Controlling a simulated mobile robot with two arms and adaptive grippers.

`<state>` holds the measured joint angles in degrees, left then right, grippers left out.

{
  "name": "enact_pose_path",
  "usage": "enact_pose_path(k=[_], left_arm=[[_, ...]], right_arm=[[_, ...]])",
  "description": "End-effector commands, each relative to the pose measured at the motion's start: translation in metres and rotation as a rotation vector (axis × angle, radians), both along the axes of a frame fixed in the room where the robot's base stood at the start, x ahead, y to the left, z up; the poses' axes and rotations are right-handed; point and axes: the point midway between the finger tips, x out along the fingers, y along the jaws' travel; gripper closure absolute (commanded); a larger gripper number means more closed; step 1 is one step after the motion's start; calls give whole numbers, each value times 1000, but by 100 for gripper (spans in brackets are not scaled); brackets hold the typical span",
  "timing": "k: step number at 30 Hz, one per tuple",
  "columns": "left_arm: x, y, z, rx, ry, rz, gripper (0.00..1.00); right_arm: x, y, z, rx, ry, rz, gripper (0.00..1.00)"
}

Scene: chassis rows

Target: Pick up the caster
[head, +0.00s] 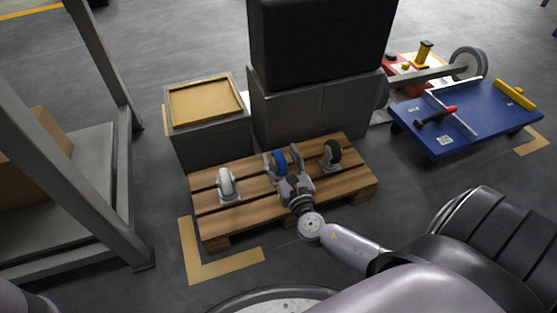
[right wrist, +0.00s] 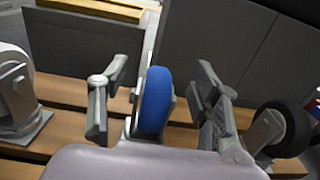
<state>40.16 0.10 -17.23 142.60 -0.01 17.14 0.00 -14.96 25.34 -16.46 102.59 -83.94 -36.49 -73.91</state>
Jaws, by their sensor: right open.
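Three casters stand on a wooden pallet (head: 245,205). The middle one, a caster with a blue wheel (head: 279,161), is partly hidden by my right gripper (head: 282,157) in the head view. The right gripper is open. In the right wrist view the blue-wheeled caster (right wrist: 156,100) shows between its two spread fingers, with a visible gap on each side. A light grey caster (head: 227,184) stands to the left, also seen in the right wrist view (right wrist: 17,92). A black-wheeled caster (head: 331,153) stands to the right, close to the right finger in the wrist view. My left gripper is not in view.
Behind the pallet are a grey box with a tan top (head: 205,100) and grey blocks under a large black block (head: 320,45). A blue cart (head: 465,120) stands at the right. A grey metal rack (head: 70,200) is at the left.

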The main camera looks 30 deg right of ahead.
Motion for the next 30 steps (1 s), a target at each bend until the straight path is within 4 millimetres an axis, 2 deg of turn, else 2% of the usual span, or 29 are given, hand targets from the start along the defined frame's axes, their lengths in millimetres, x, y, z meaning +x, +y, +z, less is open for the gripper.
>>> enact_pose_path(k=[2, 7, 27, 30], left_arm=[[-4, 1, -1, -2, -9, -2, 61], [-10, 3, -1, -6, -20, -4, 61], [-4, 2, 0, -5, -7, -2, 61], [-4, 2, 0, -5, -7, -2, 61]], right_arm=[[0, 0, 0, 0, 0, 0, 43], [0, 0, 0, 1, 0, 0, 54], [0, 0, 0, 1, 0, 1, 99], [0, 0, 0, 1, 0, 1, 100]])
